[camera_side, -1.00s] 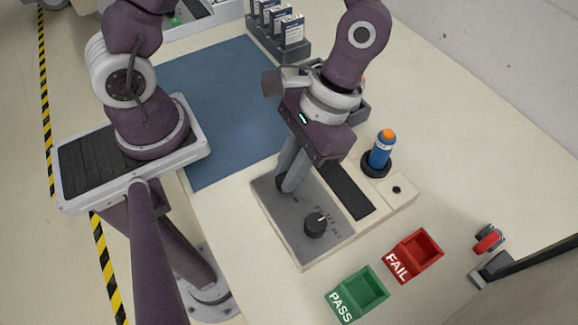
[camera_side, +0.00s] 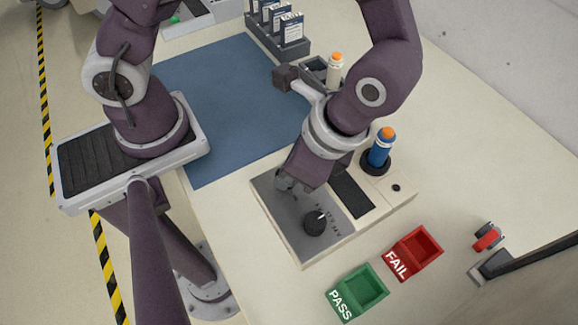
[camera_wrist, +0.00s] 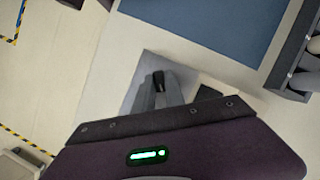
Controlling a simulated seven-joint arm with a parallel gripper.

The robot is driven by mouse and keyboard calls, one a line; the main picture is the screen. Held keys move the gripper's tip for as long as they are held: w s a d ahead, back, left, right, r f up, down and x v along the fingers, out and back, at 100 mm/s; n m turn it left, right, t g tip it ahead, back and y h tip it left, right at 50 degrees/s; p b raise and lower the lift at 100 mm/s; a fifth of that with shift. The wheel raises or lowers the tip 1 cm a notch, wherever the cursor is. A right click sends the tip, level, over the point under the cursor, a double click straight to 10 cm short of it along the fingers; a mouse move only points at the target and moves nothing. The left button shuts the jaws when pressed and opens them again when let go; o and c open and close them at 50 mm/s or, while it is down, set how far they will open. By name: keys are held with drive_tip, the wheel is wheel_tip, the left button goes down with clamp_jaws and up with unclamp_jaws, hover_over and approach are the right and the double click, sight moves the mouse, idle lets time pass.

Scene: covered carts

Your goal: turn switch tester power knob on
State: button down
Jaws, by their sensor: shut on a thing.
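The switch tester (camera_side: 306,258) is a pale box with a grey top panel and a dark screen (camera_side: 351,193), on the table below my arm. A black knob with a white mark (camera_side: 315,222) stands uncovered on the front part of the panel. My gripper (camera_side: 286,188) is at the panel's far left part, its fingers low and mostly hidden by my wrist. In the wrist view the fingers (camera_wrist: 160,84) are close together around a small dark knob-like thing (camera_wrist: 158,78), which I take to be the power knob. Its marking is hidden.
A green PASS bin (camera_side: 357,293) and a red FAIL bin (camera_side: 414,253) stand in front of the tester. A blue mat (camera_side: 225,110) lies behind left. A rack of boxes (camera_side: 277,32) is farther back.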

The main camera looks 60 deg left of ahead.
drive_tip(key=m+t, duration=0.1)
drive_tip(key=m, duration=0.2)
drive_tip(key=m+t, duration=0.1)
drive_tip(key=m, duration=0.3)
drive_tip(key=shift+s+d+t+y, duration=0.1)
drive_tip(key=shift+s+t+y, duration=0.05)
drive_tip(key=shift+t+y, duration=0.2)
idle(0.4)
drive_tip(key=c, duration=1.4)
unclamp_jaws()
drive_tip(key=shift+r, duration=0.1)
drive_tip(key=v, duration=0.7)
drive_tip(key=shift+s, duration=0.15)
